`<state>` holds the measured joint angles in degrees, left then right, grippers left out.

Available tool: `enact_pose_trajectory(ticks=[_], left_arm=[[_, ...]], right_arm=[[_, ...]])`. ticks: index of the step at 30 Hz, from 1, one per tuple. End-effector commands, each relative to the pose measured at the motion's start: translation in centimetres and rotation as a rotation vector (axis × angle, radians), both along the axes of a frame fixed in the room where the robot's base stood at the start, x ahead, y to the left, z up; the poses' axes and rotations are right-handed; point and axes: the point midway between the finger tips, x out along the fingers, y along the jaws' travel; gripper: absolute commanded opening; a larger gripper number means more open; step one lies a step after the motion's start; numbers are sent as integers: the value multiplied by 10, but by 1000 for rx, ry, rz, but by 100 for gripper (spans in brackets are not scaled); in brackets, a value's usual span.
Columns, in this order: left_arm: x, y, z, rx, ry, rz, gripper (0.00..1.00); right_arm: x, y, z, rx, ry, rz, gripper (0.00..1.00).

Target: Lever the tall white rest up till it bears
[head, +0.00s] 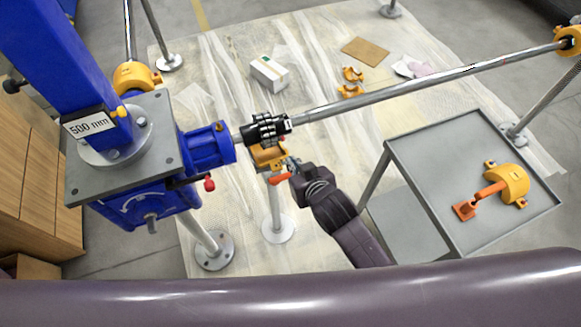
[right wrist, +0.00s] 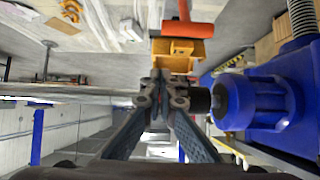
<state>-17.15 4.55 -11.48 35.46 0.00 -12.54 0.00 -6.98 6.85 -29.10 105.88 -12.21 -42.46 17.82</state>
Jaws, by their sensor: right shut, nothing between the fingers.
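The tall white rest has a pale post (head: 275,205) on a round base, with a yellow head (head: 268,156) under the black coupling on the long shaft. Its orange lever (head: 281,179) sticks out toward my side. I cannot tell whether the head touches the shaft line. My right gripper (head: 292,166) is beside the head and lever, fingers together and empty. In the right wrist view the closed fingertips (right wrist: 160,78) point at the yellow head (right wrist: 181,52), with the orange lever (right wrist: 190,28) beyond; contact is unclear. My left gripper is out of view.
The blue screw jack (head: 150,190) with a grey plate stands at left. The long shaft (head: 420,83) runs to the upper right. A grey trolley (head: 440,195) at right carries a yellow and orange part (head: 508,183). A white box (head: 269,73) and cardboard (head: 365,51) lie on the floor sheeting.

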Motion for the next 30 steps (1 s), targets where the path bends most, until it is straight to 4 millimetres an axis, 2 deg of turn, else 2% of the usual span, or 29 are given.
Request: enact_pose_trajectory(ticks=[3, 10, 12, 18, 30], left_arm=[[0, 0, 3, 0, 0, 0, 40], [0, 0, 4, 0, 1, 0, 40], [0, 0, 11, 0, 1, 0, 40], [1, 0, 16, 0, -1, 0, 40], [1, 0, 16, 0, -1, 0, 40]], right_arm=[[18, 6, -11, 0, 0, 0, 0], [46, 16, -32, 0, 1, 0, 0], [31, 11, -40, -1, 7, 0, 0], [16, 6, -52, -1, 2, 0, 0], [12, 5, -55, 1, 0, 0, 0]])
